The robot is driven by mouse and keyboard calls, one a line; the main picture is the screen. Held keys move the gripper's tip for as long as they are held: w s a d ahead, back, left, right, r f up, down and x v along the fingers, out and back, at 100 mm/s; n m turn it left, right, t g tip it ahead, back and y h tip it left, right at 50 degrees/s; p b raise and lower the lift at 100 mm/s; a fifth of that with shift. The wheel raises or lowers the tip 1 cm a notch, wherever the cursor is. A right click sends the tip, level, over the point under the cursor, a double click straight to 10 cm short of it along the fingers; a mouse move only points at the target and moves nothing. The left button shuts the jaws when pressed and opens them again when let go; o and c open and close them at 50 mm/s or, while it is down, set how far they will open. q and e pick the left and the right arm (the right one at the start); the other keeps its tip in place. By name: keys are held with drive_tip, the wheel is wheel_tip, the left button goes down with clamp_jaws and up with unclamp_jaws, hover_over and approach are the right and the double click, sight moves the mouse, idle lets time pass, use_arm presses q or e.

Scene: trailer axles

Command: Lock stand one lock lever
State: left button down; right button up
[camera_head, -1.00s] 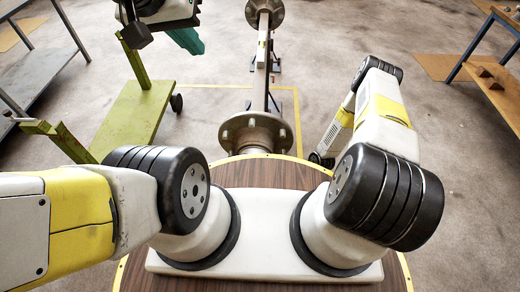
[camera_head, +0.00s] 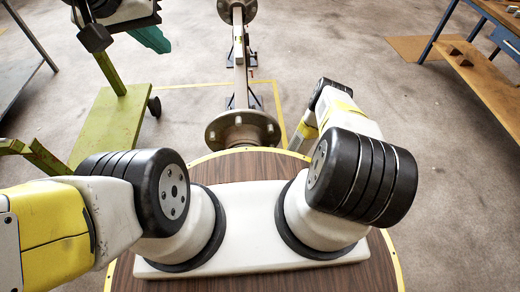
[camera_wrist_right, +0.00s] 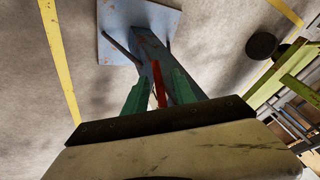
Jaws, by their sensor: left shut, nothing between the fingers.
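A blue stand (camera_wrist_right: 157,50) with a flat base plate (camera_wrist_right: 113,30) shows in the right wrist view. A red lever (camera_wrist_right: 158,84) lies against its post, between the two teal fingers of my right gripper (camera_wrist_right: 160,88). The fingers are apart, and I cannot tell whether either touches the lever. The right gripper is hidden in the head view. My left gripper (camera_head: 150,38) is at the upper left of the head view, teal fingers shut, away from the axle. A rusty axle (camera_head: 239,75) with round hubs rests on small dark blue stands (camera_head: 230,72); their levers are too small to make out.
A green wheeled cart (camera_head: 112,122) stands left of the axle. A grey table (camera_head: 28,60) is at the far left and a wooden bench (camera_head: 485,62) at the right. Yellow floor lines (camera_head: 277,105) run around the axle.

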clamp_jaws()
idle(1.4)
